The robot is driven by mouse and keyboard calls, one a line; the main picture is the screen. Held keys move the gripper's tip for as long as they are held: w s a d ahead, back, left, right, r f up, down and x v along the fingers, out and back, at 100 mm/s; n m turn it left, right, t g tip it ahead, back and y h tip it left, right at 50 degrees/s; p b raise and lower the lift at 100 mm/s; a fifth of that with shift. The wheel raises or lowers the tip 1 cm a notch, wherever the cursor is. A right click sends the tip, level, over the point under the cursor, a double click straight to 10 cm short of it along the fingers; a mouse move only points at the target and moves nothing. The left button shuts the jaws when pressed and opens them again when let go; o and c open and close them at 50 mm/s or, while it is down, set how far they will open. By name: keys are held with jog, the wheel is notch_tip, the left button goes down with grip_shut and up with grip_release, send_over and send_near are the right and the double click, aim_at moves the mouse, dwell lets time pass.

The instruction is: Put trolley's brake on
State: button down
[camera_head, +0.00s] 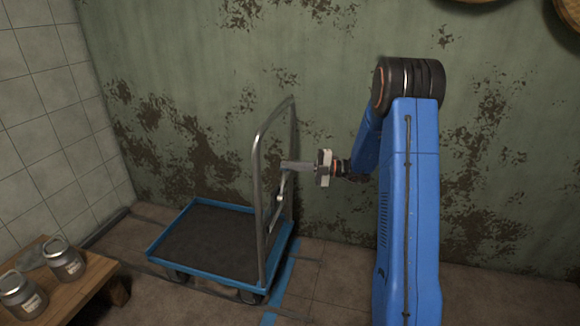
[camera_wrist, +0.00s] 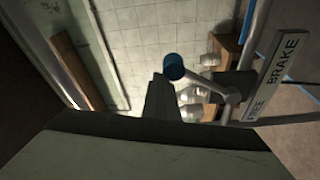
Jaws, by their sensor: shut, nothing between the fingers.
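The trolley (camera_head: 205,238) stands on the floor near the wall, with a dark deck, a blue rim and an upright metal handle frame (camera_head: 258,190). In the wrist view, the brake lever (camera_wrist: 208,85) has a blue knob (camera_wrist: 173,66) and pivots at a dark bracket. A plate (camera_wrist: 273,75) beside it reads FREE and BRAKE; I cannot tell which word the lever is set to. My gripper (camera_head: 284,166) is shut and empty at the handle frame. Its fingers (camera_wrist: 160,97) appear close beside the knob in the wrist view; I cannot tell if they touch.
A tiled wall (camera_head: 45,110) is on the left and a peeling green wall (camera_head: 200,90) is behind the trolley. Blue tape (camera_head: 282,282) marks the floor right of the trolley.

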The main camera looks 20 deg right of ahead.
jog(key=shift+w+d, duration=0.25)
jog(key=s+d+r, duration=0.1)
jog(key=s+d, duration=0.5)
jog(key=s, duration=0.1)
jog(key=shift+d+r, duration=0.15)
jog(key=shift+d, duration=0.05)
dwell(0.6)
